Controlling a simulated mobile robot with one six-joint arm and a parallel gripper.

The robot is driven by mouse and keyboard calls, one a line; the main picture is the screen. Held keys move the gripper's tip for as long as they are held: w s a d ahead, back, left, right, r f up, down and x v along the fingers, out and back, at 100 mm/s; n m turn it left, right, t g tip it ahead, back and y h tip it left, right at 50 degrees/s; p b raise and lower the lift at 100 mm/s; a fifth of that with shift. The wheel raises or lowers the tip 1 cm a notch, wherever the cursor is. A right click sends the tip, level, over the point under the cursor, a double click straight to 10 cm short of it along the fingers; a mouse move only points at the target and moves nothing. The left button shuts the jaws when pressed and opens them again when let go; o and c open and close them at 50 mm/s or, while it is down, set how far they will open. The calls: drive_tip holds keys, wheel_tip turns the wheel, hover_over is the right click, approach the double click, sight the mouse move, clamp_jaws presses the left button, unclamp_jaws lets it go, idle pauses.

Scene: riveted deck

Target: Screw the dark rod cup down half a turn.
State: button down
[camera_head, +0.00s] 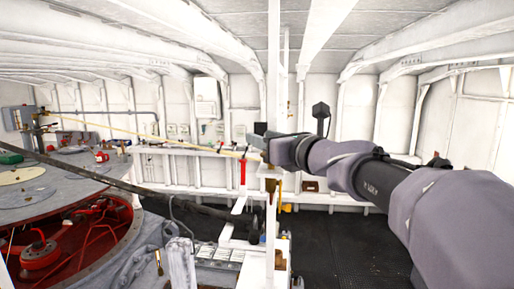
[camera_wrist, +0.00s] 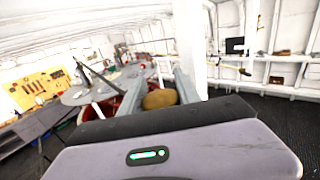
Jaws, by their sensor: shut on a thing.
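My gripper (camera_head: 264,146) is at the end of my arm, near the middle of the head view, in front of white posts. In the wrist view its two grey fingers (camera_wrist: 158,92) stand on either side of a round, dull brown piece and are shut on it. This piece looks like the dark rod cup (camera_wrist: 160,99), seen end-on. Its lower edge is hidden by the gripper body.
A white post (camera_head: 273,75) stands close by the gripper. A long dark rod (camera_head: 130,184) crosses the left side, over a red round opening (camera_head: 75,235) in a grey top. A thin yellowish rod (camera_head: 150,133) runs towards the gripper. Dark floor (camera_head: 345,240) lies clear at the right.

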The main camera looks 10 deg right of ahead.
drive_tip(key=m+h+b, duration=0.1)
drive_tip(key=h, duration=0.1)
drive_tip(key=m+t+h+b, duration=0.1)
drive_tip(key=m+h+b, duration=0.2)
drive_tip(key=h+b, duration=0.1)
drive_tip(key=shift+w+d+f, duration=0.1)
drive_tip(key=shift+d+f, duration=0.1)
drive_tip(key=shift+d, duration=0.2)
drive_tip(key=shift+d+r+m+h+b, duration=0.1)
drive_tip(key=shift+d+m+h+b, duration=0.15)
drive_tip(key=shift+m+h+b, duration=0.7)
drive_tip(key=shift+d+r+m+h+b, duration=0.15)
drive_tip(key=shift+m+h, duration=0.5)
drive_tip(key=shift+h, duration=0.8)
drive_tip(key=shift+d+h, duration=0.15)
drive_tip(key=shift+h, duration=0.15)
drive_tip(key=c, duration=0.9)
unclamp_jaws()
drive_tip(key=shift+o, duration=0.2)
drive_tip(key=shift+d+f, duration=0.1)
